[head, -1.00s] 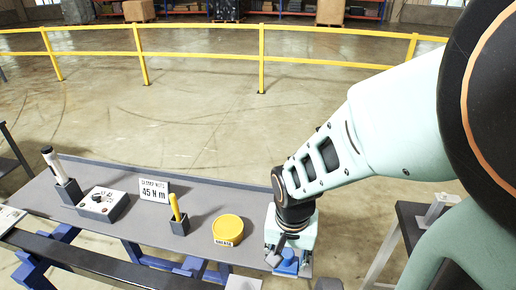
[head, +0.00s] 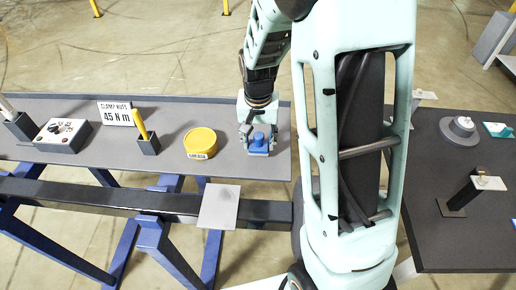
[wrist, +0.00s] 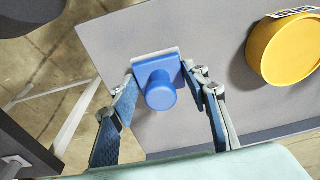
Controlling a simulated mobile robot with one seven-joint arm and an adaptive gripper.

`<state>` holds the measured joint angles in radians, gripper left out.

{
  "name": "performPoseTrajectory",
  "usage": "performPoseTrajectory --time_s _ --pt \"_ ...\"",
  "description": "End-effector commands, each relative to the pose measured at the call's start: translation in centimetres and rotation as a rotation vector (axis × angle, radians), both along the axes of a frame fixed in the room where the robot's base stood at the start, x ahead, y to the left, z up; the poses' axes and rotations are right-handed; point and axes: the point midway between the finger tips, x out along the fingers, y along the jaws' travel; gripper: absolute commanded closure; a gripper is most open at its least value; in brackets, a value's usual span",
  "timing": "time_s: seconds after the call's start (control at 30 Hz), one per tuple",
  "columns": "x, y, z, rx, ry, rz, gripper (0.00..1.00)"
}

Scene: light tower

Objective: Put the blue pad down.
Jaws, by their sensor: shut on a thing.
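The blue pad (head: 259,142) has a round blue knob on a square blue block with a pale plate along one edge. In the head view it is at the right end of the grey bench (head: 225,165), right of the yellow grease tin. My gripper (head: 257,135) points down over it. In the wrist view the blue pad (wrist: 158,83) lies between the two fingers of my gripper (wrist: 160,95), which are shut on its sides. The pad is over the grey bench top, close to its end edge. I cannot tell whether its underside touches the surface.
A yellow grease tin (head: 200,143) stands left of the pad. Further left are a yellow-handled tool in a holder (head: 147,143), a "45 N m" sign (head: 116,114) and a control box (head: 62,136). A dark table (head: 465,225) with several parts stands at the right.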

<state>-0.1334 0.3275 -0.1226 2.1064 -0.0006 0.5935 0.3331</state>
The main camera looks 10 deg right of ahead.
Motion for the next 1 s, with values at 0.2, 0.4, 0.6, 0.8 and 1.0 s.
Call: performPoseTrajectory --time_s 0.2,0.4,0.6,0.8,1.0 --pt "0.1 0.0 -3.2 0.0 0.002 -0.001 0.8" --pt "0.1 0.0 -3.2 0.0 0.0 -0.001 0.8" --pt "0.1 0.0 -3.5 0.0 0.001 -0.001 0.8" --pt "0.0 0.0 -3.5 0.0 0.001 -0.001 0.41" --pt "0.0 0.0 -3.5 0.0 0.001 -0.001 0.4"
